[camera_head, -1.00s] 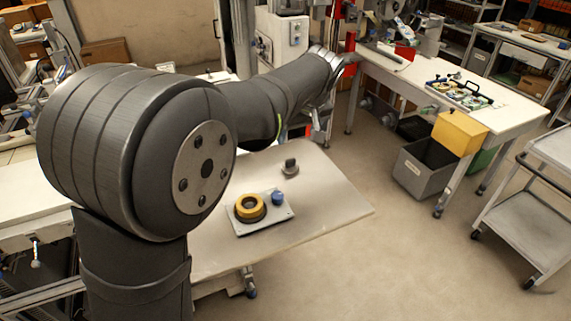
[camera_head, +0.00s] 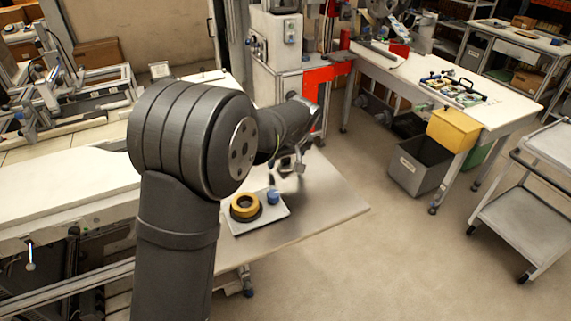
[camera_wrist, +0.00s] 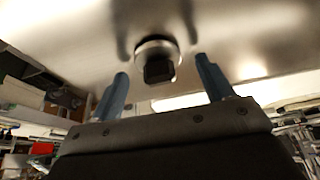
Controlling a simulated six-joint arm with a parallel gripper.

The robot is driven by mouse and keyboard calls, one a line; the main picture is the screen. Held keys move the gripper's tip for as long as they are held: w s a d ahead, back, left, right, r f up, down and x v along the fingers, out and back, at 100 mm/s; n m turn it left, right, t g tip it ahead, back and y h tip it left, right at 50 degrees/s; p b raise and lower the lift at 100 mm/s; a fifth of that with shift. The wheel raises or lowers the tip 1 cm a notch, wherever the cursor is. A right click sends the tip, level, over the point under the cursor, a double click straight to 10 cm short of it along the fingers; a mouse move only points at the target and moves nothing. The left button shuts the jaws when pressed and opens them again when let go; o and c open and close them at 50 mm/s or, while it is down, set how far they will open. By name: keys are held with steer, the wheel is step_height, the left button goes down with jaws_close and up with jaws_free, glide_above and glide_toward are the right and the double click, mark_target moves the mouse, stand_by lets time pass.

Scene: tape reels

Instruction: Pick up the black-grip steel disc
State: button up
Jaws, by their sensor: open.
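The steel disc with its black grip (camera_wrist: 158,68) shows in the wrist view, with the grip pointing toward the camera from a pale, shiny surface. My gripper (camera_wrist: 161,66) is open, its two blue fingers left and right of the disc in that view, with gaps on both sides. Nothing is between the fingers near the palm. In the head view my gripper (camera_head: 286,170) hangs over the grey table (camera_head: 325,205), behind the tray. I cannot make out the disc there; the gripper seems to cover it.
A light tray (camera_head: 250,229) on the table holds a yellow tape reel (camera_head: 245,206) and a blue knob-like piece (camera_head: 273,197), close in front of my gripper. The table's right part is clear. A red panel (camera_head: 327,73) stands behind the arm.

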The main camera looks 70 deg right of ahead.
steer(key=shift+d+f, duration=0.1)
steer(key=shift+f, duration=0.2)
steer(key=shift+w, duration=0.1)
steer(key=c, duration=1)
steer(key=shift+c, duration=0.8)
steer(key=shift+r, duration=0.15)
